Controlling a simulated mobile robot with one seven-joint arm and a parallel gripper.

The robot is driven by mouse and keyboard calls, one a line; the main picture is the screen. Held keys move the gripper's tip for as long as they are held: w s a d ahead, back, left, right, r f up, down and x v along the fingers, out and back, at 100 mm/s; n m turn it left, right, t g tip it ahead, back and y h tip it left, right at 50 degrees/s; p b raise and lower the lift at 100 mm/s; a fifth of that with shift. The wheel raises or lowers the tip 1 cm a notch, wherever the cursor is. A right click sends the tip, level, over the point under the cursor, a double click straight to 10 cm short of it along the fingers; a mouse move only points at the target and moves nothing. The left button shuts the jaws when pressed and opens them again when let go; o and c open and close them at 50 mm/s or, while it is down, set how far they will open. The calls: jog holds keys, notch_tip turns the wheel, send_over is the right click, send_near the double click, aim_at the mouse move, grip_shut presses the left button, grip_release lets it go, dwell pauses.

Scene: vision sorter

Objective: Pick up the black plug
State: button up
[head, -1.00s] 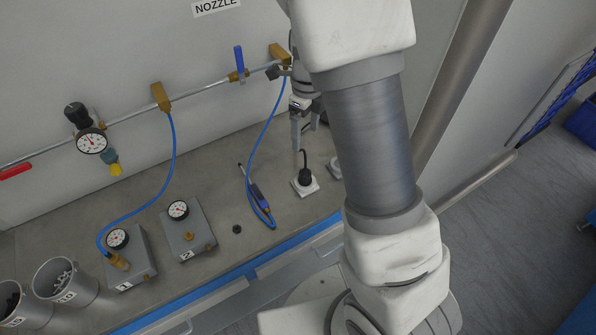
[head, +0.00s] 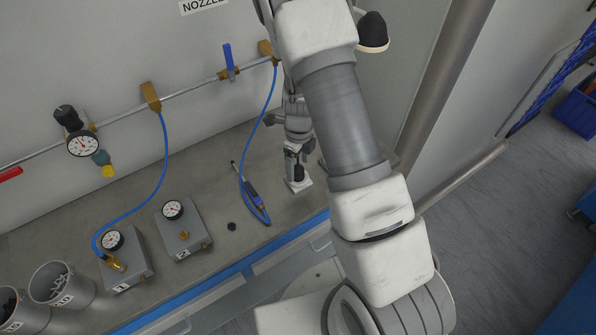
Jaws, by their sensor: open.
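The black plug (head: 298,173) stands upright in a white square socket (head: 302,186) on the grey bench, near its right end. My gripper (head: 297,167) points down right at the plug, its open fingers around or just in front of the plug's upper part. The gripper hides most of the plug and its cord. I cannot tell whether the fingers touch it.
A blue-handled tool (head: 252,196) on a blue hose lies just left of the socket. A small black knob-like piece (head: 231,226) and two grey gauge boxes, one of them box 2 (head: 185,229), stand farther left. My arm covers the bench's right end.

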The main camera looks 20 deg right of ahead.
jog(key=shift+f, duration=1.15)
grip_shut()
